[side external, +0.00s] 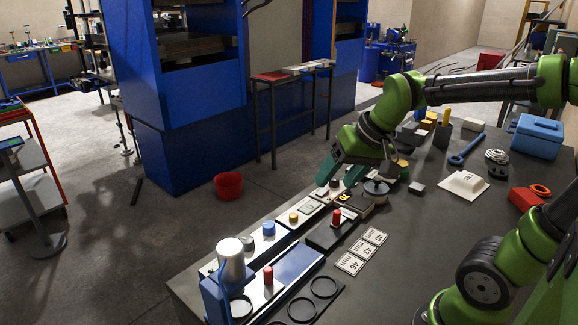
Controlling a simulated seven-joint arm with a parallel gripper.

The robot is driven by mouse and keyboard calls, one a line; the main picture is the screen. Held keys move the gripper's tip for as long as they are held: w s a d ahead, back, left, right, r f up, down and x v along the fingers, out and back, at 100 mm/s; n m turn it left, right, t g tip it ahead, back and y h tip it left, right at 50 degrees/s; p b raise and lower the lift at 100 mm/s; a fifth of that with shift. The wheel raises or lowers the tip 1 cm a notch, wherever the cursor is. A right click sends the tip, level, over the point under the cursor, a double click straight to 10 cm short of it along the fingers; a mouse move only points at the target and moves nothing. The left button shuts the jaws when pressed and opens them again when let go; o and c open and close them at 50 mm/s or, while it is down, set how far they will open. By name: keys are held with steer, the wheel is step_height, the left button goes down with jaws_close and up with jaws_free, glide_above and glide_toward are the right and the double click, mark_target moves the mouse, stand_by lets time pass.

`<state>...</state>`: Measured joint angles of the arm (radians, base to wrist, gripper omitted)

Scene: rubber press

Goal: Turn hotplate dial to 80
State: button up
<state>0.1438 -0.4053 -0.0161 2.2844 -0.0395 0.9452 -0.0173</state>
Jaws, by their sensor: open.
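My green arm reaches in from the right, and my gripper (341,177) points down over the far-middle part of the dark table. Its two teal fingers are apart, with a gap between them. A small dark unit with a round grey plate (376,187) on it stands just right of the fingertips; it looks like the hotplate. Orange marks (343,197) show at its front left, close below the fingers. The dial cannot be clearly made out, nor its setting. I cannot tell whether the fingers touch anything.
A row of small stations runs along the table's left edge, with a blue knob (268,229), a red peg (336,217) and a white cylinder (231,260). Number cards (362,249) lie right of it. A blue box (537,136) stands far right.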

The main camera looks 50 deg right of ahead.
steer(key=w+d+g, duration=0.2)
steer(key=w+d, duration=1)
steer(key=d, duration=0.1)
steer(key=n+g, duration=0.3)
steer(key=n, duration=0.1)
glide_above(334, 178)
steer(key=d, duration=0.1)
steer(key=shift+f, duration=2.2)
steer(key=f, duration=1.1)
steer(key=a+f, duration=0.1)
steer(key=f, duration=0.4)
steer(key=shift+f, duration=0.2)
steer(key=c, duration=1)
steer(key=shift+m, duration=0.3)
steer(key=shift+c, duration=0.2)
